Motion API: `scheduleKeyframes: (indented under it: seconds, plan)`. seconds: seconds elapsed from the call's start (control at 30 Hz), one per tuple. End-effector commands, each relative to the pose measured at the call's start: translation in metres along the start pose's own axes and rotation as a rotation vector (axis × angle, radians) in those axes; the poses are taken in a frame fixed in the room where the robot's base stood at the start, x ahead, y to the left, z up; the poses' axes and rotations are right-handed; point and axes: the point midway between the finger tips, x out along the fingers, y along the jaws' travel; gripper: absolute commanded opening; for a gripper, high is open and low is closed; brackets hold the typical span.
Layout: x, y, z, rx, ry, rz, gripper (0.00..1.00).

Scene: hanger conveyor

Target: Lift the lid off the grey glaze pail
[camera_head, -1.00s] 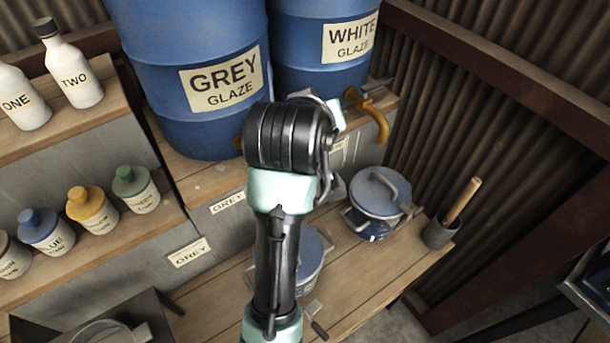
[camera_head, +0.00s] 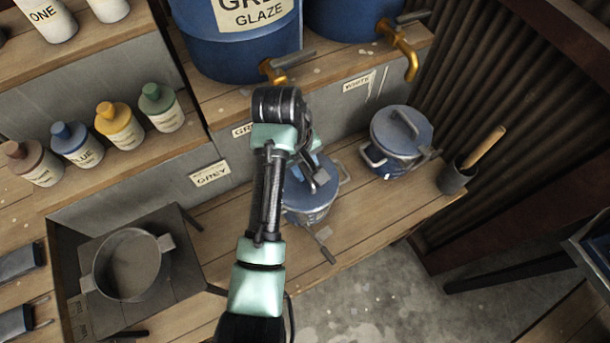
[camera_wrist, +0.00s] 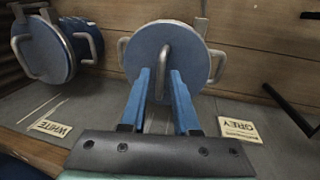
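The grey glaze pail (camera_head: 312,213) is blue with side handles and stands on the lower bench under the grey glaze barrel. Its round blue lid (camera_wrist: 140,48) is on it and has an upright bar handle (camera_wrist: 164,63). In the wrist view my gripper (camera_wrist: 161,73) is open, with its two blue fingers apart and their tips on either side of the bar handle. I cannot tell whether they touch it. In the head view my gripper (camera_head: 318,180) is over the pail, and my arm hides part of the lid.
The lidded white glaze pail (camera_head: 396,148) stands right of the grey one, with a cup holding a wooden-handled tool (camera_head: 454,178) beyond it. Brass taps (camera_head: 404,52) jut out above. A pot (camera_head: 132,263) sits on a dark plate at lower left. Small bottles (camera_head: 120,126) line a shelf.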

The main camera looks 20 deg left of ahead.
Motion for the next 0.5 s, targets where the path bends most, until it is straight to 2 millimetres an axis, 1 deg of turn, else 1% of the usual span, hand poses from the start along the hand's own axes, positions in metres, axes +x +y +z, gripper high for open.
scheduleKeyframes:
  seconds: [0.2,0.3,0.4,0.5]
  plan:
    - [0.029,-0.004,0.006,-0.002,-0.005,-0.004,0.3]
    - [0.043,-0.003,0.005,0.0,-0.002,-0.002,0.3]
    - [0.05,-0.003,0.005,0.0,-0.001,-0.001,0.3]
    - [0.051,-0.002,0.004,0.001,0.0,0.0,0.3]
